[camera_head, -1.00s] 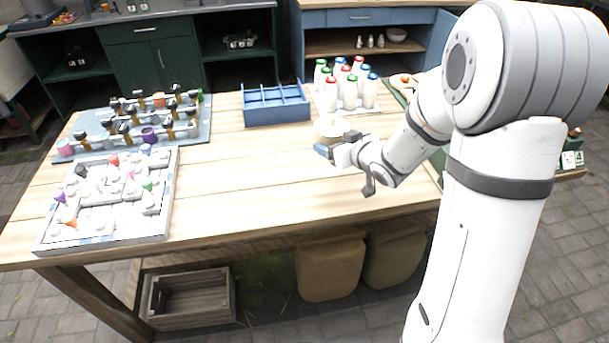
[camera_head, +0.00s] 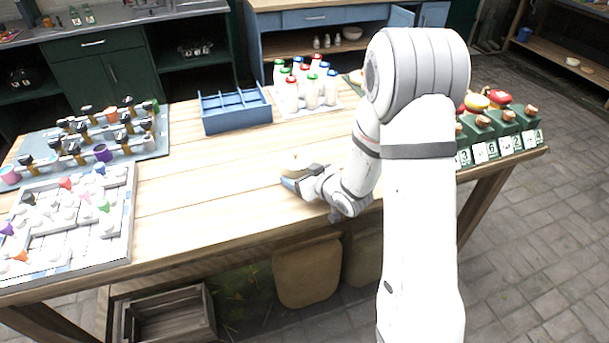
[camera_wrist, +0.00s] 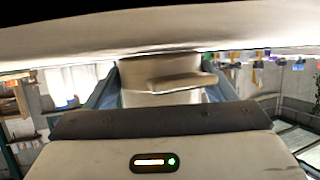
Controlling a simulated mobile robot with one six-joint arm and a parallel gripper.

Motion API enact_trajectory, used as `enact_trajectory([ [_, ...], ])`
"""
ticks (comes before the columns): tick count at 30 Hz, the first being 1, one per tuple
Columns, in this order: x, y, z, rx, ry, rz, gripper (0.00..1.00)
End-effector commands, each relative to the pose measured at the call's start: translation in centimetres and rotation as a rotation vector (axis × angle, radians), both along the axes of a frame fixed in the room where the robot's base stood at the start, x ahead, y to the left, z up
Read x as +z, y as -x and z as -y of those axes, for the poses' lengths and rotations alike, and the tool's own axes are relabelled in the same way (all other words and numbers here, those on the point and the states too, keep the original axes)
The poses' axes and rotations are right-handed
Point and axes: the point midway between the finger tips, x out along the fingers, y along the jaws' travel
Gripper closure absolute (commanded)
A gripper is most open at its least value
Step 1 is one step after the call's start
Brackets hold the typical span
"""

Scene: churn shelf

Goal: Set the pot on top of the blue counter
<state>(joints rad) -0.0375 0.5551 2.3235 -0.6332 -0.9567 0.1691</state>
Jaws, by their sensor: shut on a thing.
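The pot (camera_head: 294,164) is small and cream-coloured, and it is at my gripper over the wooden table's front half. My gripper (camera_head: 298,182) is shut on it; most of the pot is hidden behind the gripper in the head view. In the wrist view the pale pot (camera_wrist: 170,78) fills the space between the fingers, close to the camera. The blue counter (camera_head: 330,18), with a wooden top, stands behind the table at the top of the head view, well away from my gripper.
Green numbered boxes (camera_head: 500,140) stand at the right end. The table's middle is clear.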

Motion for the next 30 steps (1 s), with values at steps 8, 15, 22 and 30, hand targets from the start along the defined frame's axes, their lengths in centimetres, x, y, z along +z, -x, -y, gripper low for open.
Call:
enact_trajectory([
  [8, -0.3, 0.0, 0.0, 0.000, 0.001, -0.001, 0.22],
  [15, -0.3, 0.0, -0.1, 0.001, 0.000, 0.000, 0.02],
  [22, -0.3, 0.0, -0.1, 0.001, 0.000, 0.000, 0.00],
  [30, 0.8, 2.1, 1.4, -0.001, 0.000, 0.003, 0.00],
])
